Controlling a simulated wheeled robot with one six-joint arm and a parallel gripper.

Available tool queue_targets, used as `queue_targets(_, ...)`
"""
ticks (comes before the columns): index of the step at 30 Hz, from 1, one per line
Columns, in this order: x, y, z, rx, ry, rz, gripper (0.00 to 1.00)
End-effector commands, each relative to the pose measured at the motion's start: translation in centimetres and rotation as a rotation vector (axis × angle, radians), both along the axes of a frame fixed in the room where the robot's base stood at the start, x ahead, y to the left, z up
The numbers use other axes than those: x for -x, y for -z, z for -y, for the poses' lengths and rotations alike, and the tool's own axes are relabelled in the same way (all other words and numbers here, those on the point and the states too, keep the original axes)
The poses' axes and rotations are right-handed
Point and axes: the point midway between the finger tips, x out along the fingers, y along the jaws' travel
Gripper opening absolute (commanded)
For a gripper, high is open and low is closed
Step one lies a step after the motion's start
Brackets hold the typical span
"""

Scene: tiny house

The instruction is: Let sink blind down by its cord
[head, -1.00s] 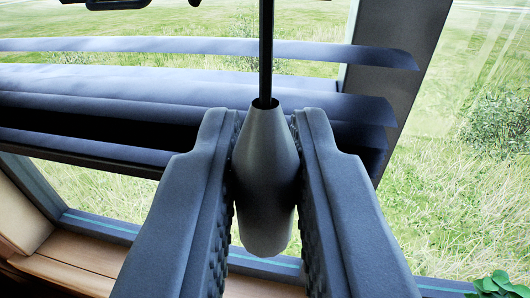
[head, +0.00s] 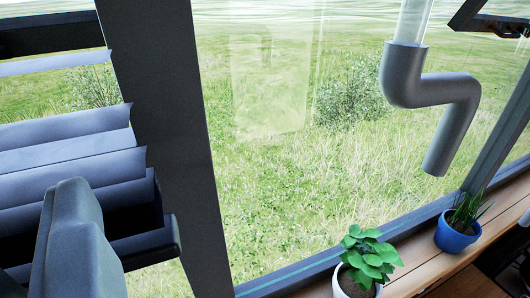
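The sink blind (head: 75,150) hangs at the left edge, cut off by the frame. It has a few dark blue-grey slats, the lower ones bunched close together above a dark bottom rail. One dark grey finger of my gripper (head: 75,245) shows at the lower left, in front of the blind's lower slats. The other finger is not clearly visible, so the gap between them cannot be judged. The cord and its grey cone-shaped end are out of view.
A dark window post (head: 160,130) stands right of the blind. A grey bent pipe (head: 430,95) hangs at the upper right. A leafy plant in a white pot (head: 355,284) and a plant in a blue pot (head: 457,235) stand on the wooden sill (head: 410,262).

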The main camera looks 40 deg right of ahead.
Motion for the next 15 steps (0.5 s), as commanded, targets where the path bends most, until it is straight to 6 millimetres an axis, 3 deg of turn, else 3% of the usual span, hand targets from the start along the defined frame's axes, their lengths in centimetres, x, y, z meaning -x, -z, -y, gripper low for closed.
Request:
queue_targets(8,0.6,-0.1,-0.1,0.0,0.0,0.0,0.34)
queue_targets(15,2.8,-0.1,-0.6,0.0,0.0,0.001,0.34)
